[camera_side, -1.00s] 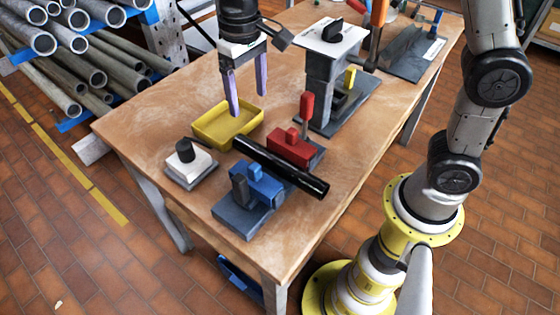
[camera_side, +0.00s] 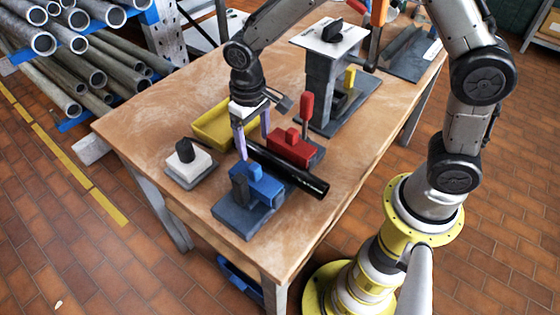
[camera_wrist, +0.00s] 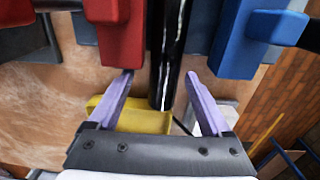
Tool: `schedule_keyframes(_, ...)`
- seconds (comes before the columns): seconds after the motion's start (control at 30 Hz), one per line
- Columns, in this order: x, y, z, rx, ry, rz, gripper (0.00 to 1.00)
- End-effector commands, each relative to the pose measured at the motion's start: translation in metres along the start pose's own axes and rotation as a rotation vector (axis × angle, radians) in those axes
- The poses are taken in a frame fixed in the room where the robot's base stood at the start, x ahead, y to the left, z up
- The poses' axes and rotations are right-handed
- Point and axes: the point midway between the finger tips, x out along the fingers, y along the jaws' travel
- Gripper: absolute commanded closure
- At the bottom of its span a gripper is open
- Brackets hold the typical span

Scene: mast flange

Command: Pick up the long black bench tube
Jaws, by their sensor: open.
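The long black bench tube (camera_side: 291,172) lies between a blue block fixture (camera_side: 262,181) and a red block fixture (camera_side: 291,147). My gripper (camera_side: 254,148) is open and empty, over the tube's far-left end. In the wrist view, the tube (camera_wrist: 169,55) runs up the picture between my two purple fingers (camera_wrist: 159,78), nearer the right one, with space on both sides. The red block (camera_wrist: 120,40) is on the left and the blue block (camera_wrist: 240,45) on the right. I cannot tell whether the fingertips are down at the tube's height.
A yellow tray (camera_side: 208,128) stands behind my gripper. A white block with a black knob (camera_side: 188,166) sits to the left. A grey stand with a white plate (camera_side: 328,60) rises at the back right. The bench's front right corner is clear.

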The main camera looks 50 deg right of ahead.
Motion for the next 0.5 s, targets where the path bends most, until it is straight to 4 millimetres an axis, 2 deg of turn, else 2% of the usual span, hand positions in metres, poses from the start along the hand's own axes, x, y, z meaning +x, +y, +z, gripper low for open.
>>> schedule_keyframes(0.1,0.0118,0.0002,0.0006,0.0,-0.003,0.001,0.18)
schedule_keyframes(0.37,0.0137,0.0001,0.0002,0.0,-0.001,0.0,0.18)
schedule_keyframes(0.5,0.0135,0.0,0.0001,0.0,0.0,0.0,0.41)
